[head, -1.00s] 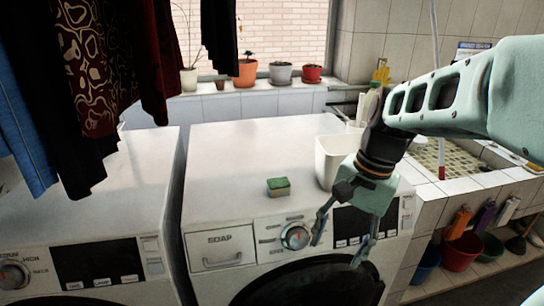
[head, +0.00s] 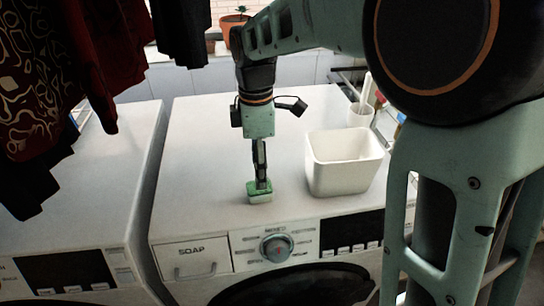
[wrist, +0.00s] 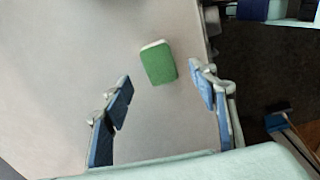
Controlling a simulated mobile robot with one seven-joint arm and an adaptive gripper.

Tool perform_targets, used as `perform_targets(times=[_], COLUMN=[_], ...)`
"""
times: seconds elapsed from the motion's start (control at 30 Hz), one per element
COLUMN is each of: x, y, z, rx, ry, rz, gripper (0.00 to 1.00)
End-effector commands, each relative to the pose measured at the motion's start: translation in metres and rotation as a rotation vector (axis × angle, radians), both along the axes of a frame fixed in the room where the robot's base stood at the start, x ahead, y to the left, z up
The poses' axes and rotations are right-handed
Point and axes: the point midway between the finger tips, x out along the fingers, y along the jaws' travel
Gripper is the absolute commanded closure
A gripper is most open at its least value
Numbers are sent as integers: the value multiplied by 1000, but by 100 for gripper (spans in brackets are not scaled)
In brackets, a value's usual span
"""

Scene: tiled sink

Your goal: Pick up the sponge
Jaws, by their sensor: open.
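The sponge (head: 260,196), green on top with a pale lower layer, lies on the white washing machine top (head: 205,150) near its front edge. In the head view my gripper (head: 261,184) points down over the sponge and hides part of it. In the wrist view the sponge (wrist: 158,62) lies beyond and between the two blue-padded fingers, closer to the right one. My gripper (wrist: 160,95) is open, with nothing between its pads. Whether a finger touches the sponge cannot be told.
A white square bin (head: 343,170) stands on the machine to the right of the sponge. A white cup (head: 360,115) is behind it. Dark clothes (head: 75,75) hang at the upper left. The machine top left of the sponge is clear.

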Motion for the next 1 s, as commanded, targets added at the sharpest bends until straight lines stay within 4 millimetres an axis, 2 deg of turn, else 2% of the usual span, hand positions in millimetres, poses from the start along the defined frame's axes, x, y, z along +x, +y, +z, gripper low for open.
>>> perform_targets(times=[0.17, 0.7, 0.97, 1.0], x=[0, -4, -3, -3], y=[9, 4, 4, 4], z=[-7, -72, -75, -75], rx=[3, 3, 4, 4], ry=[1, 2, -1, -1], rz=[89, 89, 87, 87], gripper=[46, 46, 46, 50])
